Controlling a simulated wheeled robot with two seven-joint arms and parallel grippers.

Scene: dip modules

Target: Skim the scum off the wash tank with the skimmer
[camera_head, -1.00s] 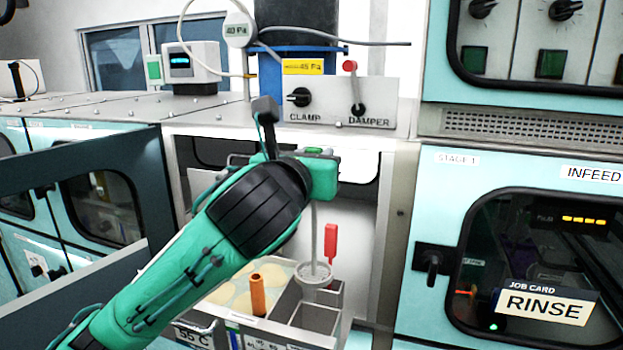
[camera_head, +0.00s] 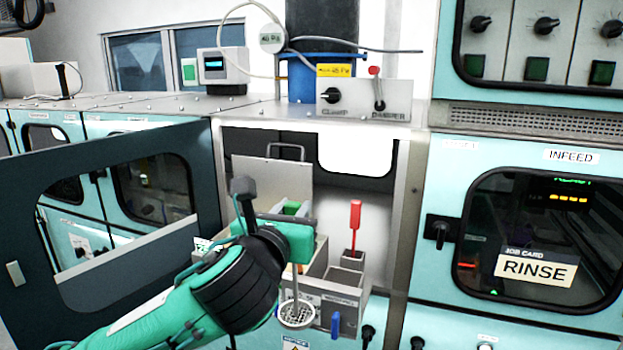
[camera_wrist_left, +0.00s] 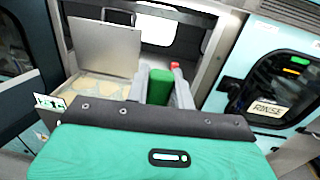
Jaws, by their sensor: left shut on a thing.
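My left gripper (camera_head: 292,228) is shut on the green-handled skimmer (camera_head: 297,314), which hangs down on a thin rod with its round mesh head at the bottom. In the head view the mesh head overlaps the front of the compartments; I cannot tell its exact height or depth. The wash tank shows in the left wrist view as a tray with pale yellow scum patches (camera_wrist_left: 100,88) on its surface. In the head view my arm hides most of that surface. The green handle (camera_wrist_left: 160,87) stands up beyond the gripper body in the wrist view. My right gripper is not in view.
A metal lid (camera_head: 268,188) stands upright behind the tank. A red-handled tool (camera_head: 355,228) stands in a small compartment right of the gripper. A blue tap (camera_head: 335,325) sticks out at the front. An open windowed door (camera_head: 120,160) is at the left, and the bay's right post is close.

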